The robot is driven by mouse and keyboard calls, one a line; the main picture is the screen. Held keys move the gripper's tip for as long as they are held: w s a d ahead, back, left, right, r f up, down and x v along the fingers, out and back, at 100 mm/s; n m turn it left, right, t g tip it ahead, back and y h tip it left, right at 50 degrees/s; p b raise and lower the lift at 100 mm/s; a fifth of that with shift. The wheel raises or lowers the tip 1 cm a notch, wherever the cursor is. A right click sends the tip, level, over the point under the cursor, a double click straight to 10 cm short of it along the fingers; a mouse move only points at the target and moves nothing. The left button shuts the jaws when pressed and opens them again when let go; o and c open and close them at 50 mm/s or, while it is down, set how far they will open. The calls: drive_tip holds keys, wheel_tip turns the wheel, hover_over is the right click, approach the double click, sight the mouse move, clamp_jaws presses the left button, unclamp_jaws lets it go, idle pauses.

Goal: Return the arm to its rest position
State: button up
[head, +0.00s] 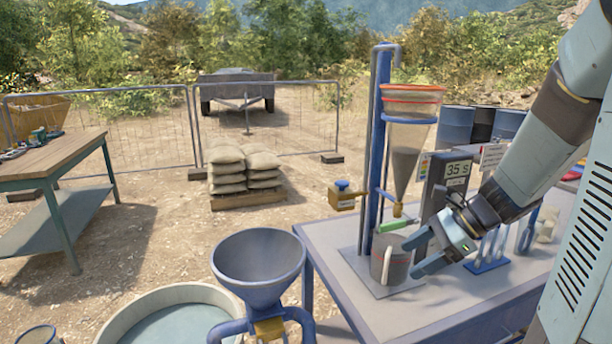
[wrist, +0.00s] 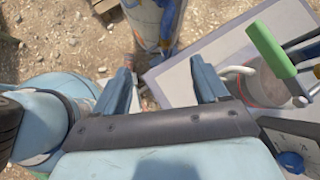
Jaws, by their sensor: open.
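My arm (head: 535,150) reaches in from the right in the head view. My gripper (head: 419,253) is over the blue-edged table, just right of a grey mug (head: 385,268) as seen there. The gripper is open. In the wrist view its two fingers (wrist: 162,85) stand wide apart with nothing held between them. The mug (wrist: 262,85) lies outside the right finger there, with its white handle towards that finger. Whether finger and mug touch I cannot tell.
A tall funnel (head: 405,160) hangs on a blue stand above the mug, with a green lever (head: 396,225) below it. A display reading 35 s (head: 456,170) stands beside my forearm. A blue rack (head: 487,264) is right of my gripper. A hopper (head: 258,265) stands left of the table.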

drive_tip(key=s+r+n+t+h, duration=0.3)
drive_tip(key=s+r+n+h, duration=0.5)
drive_tip(key=n, duration=1)
drive_tip(key=shift+s+d+r+t+h, duration=0.15)
drive_tip(key=shift+s+r+t+h, duration=0.25)
drive_tip(key=shift+s+r, duration=1.45)
drive_tip(key=shift+w+d, duration=0.1)
drive_tip(key=shift+w, duration=0.15)
